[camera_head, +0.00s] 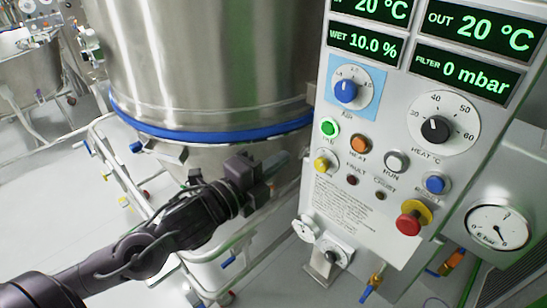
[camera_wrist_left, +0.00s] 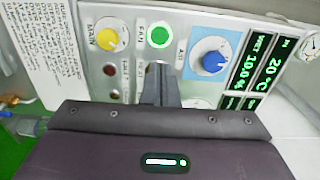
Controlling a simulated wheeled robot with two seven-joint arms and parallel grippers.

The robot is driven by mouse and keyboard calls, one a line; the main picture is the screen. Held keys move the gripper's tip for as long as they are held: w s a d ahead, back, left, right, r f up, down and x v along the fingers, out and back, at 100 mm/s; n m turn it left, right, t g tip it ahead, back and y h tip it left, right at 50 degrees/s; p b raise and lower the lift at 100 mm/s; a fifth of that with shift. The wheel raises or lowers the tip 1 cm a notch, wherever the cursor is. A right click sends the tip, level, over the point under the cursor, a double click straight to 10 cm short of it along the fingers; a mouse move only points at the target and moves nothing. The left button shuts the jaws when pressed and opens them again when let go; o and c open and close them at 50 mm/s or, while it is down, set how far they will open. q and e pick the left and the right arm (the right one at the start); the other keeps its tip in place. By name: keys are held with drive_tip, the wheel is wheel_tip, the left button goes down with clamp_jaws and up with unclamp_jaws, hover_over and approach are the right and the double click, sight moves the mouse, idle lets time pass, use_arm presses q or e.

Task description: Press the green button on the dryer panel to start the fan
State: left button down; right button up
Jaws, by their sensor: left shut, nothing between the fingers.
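The green button (camera_head: 329,127), labelled FAN, is on the upper left of the grey dryer panel (camera_head: 345,200). It looks lit and is uncovered. It also shows in the left wrist view (camera_wrist_left: 159,37), just beyond the fingertips. My left gripper (camera_head: 284,172) is shut and empty, left of the panel and lower than the green button in the head view. In the left wrist view its closed fingers (camera_wrist_left: 160,80) point toward the panel, below the green button in the picture, and hide the heat button. They appear apart from the green button. My right gripper is not in view.
Near the green button are a yellow knob (camera_head: 326,162), an orange button (camera_head: 361,144) and a blue knob (camera_head: 346,92). A red stop button (camera_head: 409,222) is lower right. The steel vessel (camera_head: 200,60) with a blue ring stands behind my left arm.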

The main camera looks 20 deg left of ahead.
use_arm(q)
drive_tip(key=shift+s+a, duration=0.15)
drive_tip(key=shift+s, duration=0.3)
idle(0.4)
drive_tip(key=shift+a+f, duration=0.1)
